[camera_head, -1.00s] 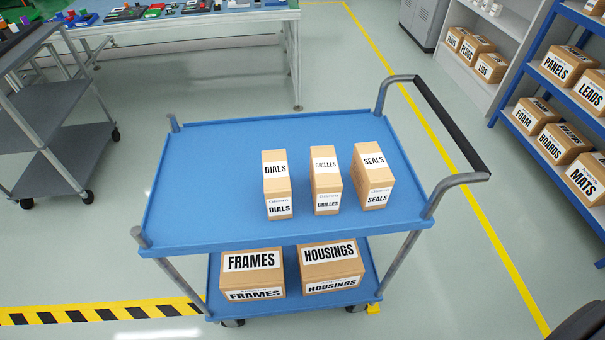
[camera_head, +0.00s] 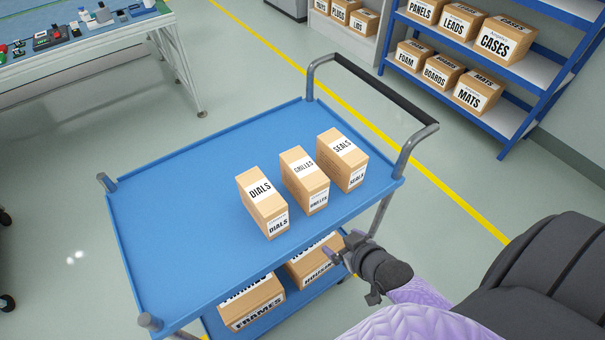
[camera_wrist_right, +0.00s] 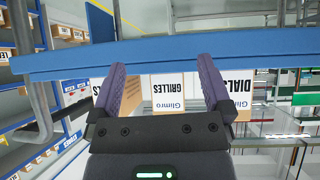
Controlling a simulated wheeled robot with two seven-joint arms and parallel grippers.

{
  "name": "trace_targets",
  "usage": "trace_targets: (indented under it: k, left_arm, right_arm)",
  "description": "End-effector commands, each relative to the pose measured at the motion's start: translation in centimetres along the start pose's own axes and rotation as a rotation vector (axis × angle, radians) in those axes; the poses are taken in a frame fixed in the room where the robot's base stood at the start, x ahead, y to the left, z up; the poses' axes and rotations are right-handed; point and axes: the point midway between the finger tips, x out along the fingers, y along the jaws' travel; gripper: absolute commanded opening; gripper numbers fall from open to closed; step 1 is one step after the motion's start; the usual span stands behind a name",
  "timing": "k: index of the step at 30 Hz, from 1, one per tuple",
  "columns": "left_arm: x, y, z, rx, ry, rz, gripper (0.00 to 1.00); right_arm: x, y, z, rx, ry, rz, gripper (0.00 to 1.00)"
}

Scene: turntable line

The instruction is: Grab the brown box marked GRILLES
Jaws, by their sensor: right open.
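The brown GRILLES box (camera_head: 309,188) stands upright on the blue top deck of the cart (camera_head: 190,180), between the DIALS box (camera_head: 261,205) and the SEALS box (camera_head: 344,160). My right gripper (camera_head: 340,250) is open and empty, just outside the deck's near edge and apart from the boxes. In the right wrist view, which looks upside down, the GRILLES label (camera_wrist_right: 168,95) shows between the two spread fingers (camera_wrist_right: 160,78), some distance beyond them. The DIALS box (camera_wrist_right: 238,92) shows to its right there. My left gripper is not in view.
The lower shelf holds the FRAMES box (camera_head: 250,303) and the HOUSINGS box (camera_head: 318,266), partly hidden by the deck. The cart handle (camera_head: 385,90) rises at the right. A blue rack (camera_head: 535,85) with several boxes stands behind. The deck's left part is clear.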

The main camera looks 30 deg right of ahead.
Motion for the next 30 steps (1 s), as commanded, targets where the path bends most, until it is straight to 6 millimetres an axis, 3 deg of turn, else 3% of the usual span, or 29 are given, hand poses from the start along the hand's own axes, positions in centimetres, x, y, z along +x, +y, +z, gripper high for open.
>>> trace_targets:
  k: [1,3,7,22,30]
  left_arm:
    - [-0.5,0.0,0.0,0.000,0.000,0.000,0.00]
    - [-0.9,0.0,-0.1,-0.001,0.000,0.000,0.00]
    - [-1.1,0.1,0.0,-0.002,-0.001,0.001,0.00]
    - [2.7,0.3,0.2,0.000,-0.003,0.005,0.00]
    - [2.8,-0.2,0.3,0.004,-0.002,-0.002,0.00]
  right_arm:
    - [-0.8,0.3,-3.0,0.000,0.067,-0.006,1.00]
    - [-1.8,0.5,-6.9,0.004,0.159,-0.019,1.00]
    - [-3.4,0.4,-11.6,0.004,0.274,-0.042,1.00]
    - [5.0,0.1,-14.7,0.007,0.293,-0.046,1.00]
    - [5.7,0.0,-15.3,0.005,0.291,-0.047,1.00]
